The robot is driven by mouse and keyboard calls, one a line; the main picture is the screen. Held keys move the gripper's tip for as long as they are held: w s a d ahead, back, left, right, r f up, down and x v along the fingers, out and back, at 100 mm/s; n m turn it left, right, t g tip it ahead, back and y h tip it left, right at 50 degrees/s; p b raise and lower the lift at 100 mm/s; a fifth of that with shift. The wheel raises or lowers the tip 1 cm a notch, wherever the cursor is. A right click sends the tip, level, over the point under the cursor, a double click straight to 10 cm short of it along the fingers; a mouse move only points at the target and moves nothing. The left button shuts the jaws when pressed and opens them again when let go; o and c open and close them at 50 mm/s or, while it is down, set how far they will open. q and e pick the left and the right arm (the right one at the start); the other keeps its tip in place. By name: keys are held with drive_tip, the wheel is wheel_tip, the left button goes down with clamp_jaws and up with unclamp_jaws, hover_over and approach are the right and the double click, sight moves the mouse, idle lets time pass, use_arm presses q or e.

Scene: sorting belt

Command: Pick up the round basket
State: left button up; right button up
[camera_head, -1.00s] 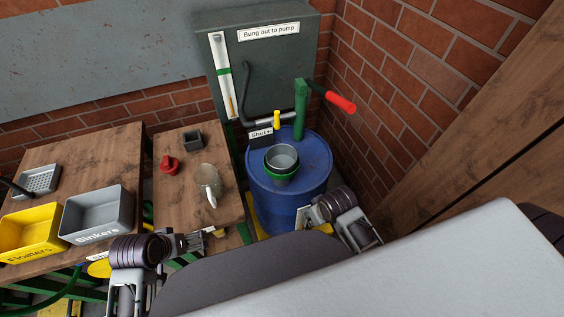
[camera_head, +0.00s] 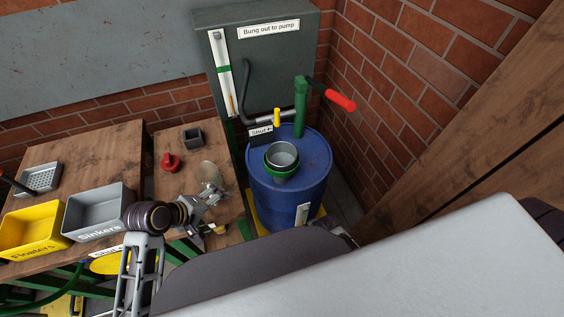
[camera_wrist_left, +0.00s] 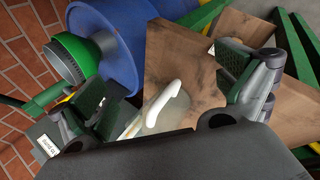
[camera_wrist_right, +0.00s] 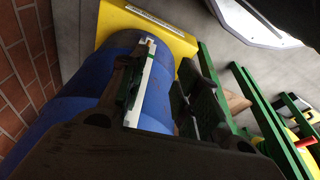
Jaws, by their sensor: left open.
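A round grey cup-like piece (camera_head: 283,154) sits in a green-rimmed funnel (camera_head: 268,168) on top of the blue drum; it looks like the round basket. Its grey face shows in the left wrist view (camera_wrist_left: 66,62). My left gripper (camera_head: 218,194) is open over the small wooden table, left of and below the drum top, apart from the basket. In the left wrist view, the clear jug (camera_wrist_left: 160,120) with a white handle shows between its open fingers. My right gripper (camera_wrist_right: 165,95) looks open beside the drum's side; it is hidden in the head view.
A red item (camera_head: 170,162) and small grey box (camera_head: 193,138) stand on the small table (camera_head: 172,192). Yellow (camera_head: 30,228) and grey (camera_head: 95,210) bins stand left.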

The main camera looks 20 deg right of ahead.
sight(282, 159)
drive_tip(key=s+d+f, duration=0.1)
drive_tip(key=s+f, duration=0.4)
drive_tip(key=f, duration=0.3)
drive_tip(key=s+d+f, duration=0.1)
drive_tip(key=s+f, duration=0.4)
drive_tip(key=f, duration=0.4)
use_arm(q)
drive_tip(key=w+d+r+n+g+h, duration=0.1)
drive_tip(key=w+d+r+n+h, duration=0.5)
drive_tip(key=w+d+n, duration=0.4)
drive_tip(key=shift+d+r+n+h, duration=0.3)
drive_tip(key=shift+d+r+n, duration=0.55)
drive_tip(key=shift+n, duration=1.25)
use_arm(e)
drive_tip(key=s+d+f, duration=0.1)
drive_tip(key=s+f, duration=0.3)
drive_tip(key=s, duration=0.3)
drive_tip(key=s+d+f+g, duration=0.1)
drive_tip(key=s+d+f, duration=0.1)
drive_tip(key=s+f, duration=0.2)
drive_tip(key=shift+s+d+f, duration=0.2)
drive_tip(key=shift+s+f, duration=0.1)
drive_tip(key=shift+s, duration=1.3)
use_arm(q)
drive_tip(key=shift+w, duration=0.1)
drive_tip(key=x, duration=0.8)
drive_tip(key=shift+d, duration=0.3)
use_arm(e)
drive_tip(key=shift+d+f, duration=0.15)
